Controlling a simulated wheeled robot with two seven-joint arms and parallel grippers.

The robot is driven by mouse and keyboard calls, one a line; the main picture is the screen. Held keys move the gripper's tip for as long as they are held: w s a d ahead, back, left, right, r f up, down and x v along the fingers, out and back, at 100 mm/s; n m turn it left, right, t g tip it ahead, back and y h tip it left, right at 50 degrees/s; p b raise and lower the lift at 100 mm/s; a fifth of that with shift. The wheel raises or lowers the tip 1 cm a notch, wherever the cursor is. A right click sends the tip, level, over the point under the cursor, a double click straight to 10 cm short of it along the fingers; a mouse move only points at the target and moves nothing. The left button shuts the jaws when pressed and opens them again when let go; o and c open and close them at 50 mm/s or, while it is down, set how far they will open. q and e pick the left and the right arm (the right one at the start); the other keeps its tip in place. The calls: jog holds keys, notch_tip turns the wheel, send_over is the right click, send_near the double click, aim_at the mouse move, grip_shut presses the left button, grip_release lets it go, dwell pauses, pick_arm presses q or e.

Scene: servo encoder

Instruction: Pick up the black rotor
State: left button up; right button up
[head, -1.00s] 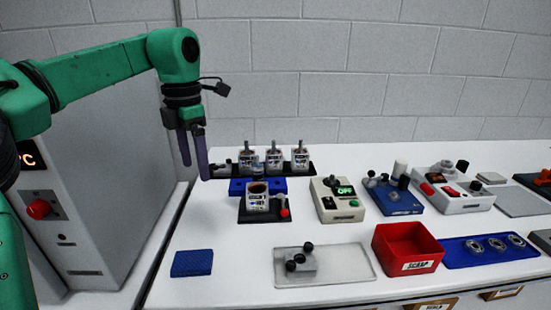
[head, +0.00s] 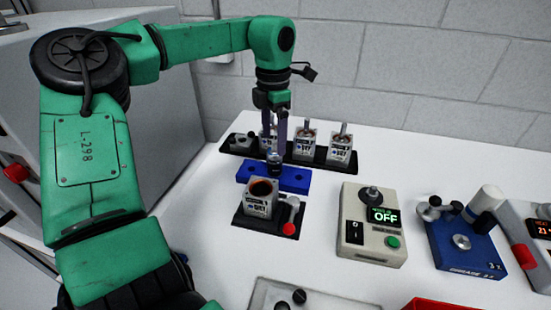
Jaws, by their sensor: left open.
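A small dark cylindrical part (head: 274,158), which looks like the black rotor, stands upright on a blue block (head: 295,179) at the middle left of the table. My left gripper (head: 274,146) points down just above and behind this part, its two purple fingers apart. I cannot tell whether the fingertips are around the part or behind it. Nothing shows held between them. An open-topped white housing (head: 260,200) with a dark reddish bore stands on a black base (head: 268,225) in front of the blue block. My right gripper is not in view.
A black rack (head: 320,164) with several white labelled units with metal shafts stands behind the blue block. A beige box (head: 371,240) with an OFF display and a blue fixture (head: 462,252) stand to the right.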

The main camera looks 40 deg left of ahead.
aim_at(275, 151)
pick_arm(q)
jog(key=f, duration=0.2)
jog(key=f+p, duration=0.1)
jog(key=f, duration=0.2)
jog(key=shift+s+d+f, duration=0.1)
jog(key=shift+d, duration=0.1)
jog(key=shift+f, duration=0.15)
jog(key=c, duration=1.3)
grip_shut()
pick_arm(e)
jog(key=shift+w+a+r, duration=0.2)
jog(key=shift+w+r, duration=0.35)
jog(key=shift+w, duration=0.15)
